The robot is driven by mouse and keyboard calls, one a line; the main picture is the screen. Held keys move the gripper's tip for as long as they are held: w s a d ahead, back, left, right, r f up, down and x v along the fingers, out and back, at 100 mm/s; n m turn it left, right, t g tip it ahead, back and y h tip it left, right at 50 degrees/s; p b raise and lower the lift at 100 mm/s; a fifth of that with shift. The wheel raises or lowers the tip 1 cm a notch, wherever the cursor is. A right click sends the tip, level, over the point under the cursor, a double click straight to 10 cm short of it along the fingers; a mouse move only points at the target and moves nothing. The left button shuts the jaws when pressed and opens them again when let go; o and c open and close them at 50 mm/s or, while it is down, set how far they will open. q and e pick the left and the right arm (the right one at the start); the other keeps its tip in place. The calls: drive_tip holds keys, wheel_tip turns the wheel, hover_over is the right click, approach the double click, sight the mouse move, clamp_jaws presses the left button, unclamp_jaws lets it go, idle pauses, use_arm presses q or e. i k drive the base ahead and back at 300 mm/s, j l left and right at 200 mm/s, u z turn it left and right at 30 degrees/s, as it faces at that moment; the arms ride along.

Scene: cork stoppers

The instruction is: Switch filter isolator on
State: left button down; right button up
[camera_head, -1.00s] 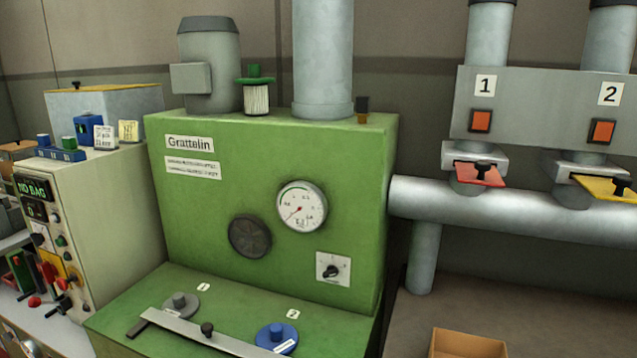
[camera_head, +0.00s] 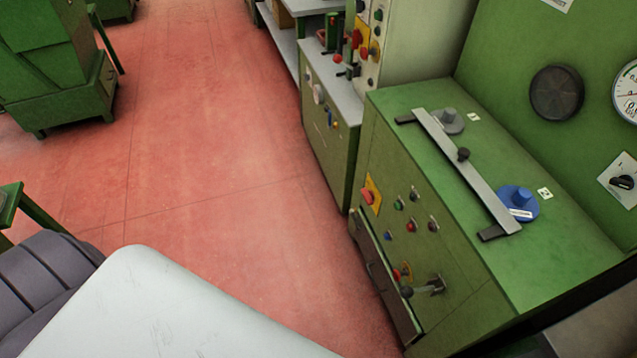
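No switch in view carries a readable "filter isolator" label. A black rotary switch on a white plate (camera_head: 604,178) is on the green machine's upright panel at the right edge. The machine's front (camera_head: 440,290) carries a red knob on a yellow plate (camera_head: 369,194) and several small coloured buttons (camera_head: 411,226). Lower down are a small red knob (camera_head: 397,274) and a black-knobbed lever (camera_head: 407,291). Switch positions are too small to tell. Neither of my grippers is in view.
The green ledge holds a metal bar (camera_head: 470,172), a grey knob (camera_head: 448,120) and a blue knob (camera_head: 517,203). A pale control cabinet (camera_head: 415,40) stands behind. Red floor (camera_head: 220,150) is open at left, with a green machine (camera_head: 50,60) beyond.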

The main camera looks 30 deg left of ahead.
sight(368, 196)
drive_tip(key=u, duration=0.45)
drive_tip(key=i+j, duration=0.1)
drive_tip(key=j, duration=0.25)
drive_tip(key=i+j+z, duration=0.1)
drive_tip(key=j, duration=0.3)
drive_tip(key=i+j, duration=0.15)
drive_tip(key=j, duration=0.25)
drive_tip(key=i+j+z, duration=0.1)
drive_tip(key=j, duration=0.25)
drive_tip(key=i+j, duration=0.1)
drive_tip(key=j, duration=0.3)
drive_tip(key=i+z, duration=0.05)
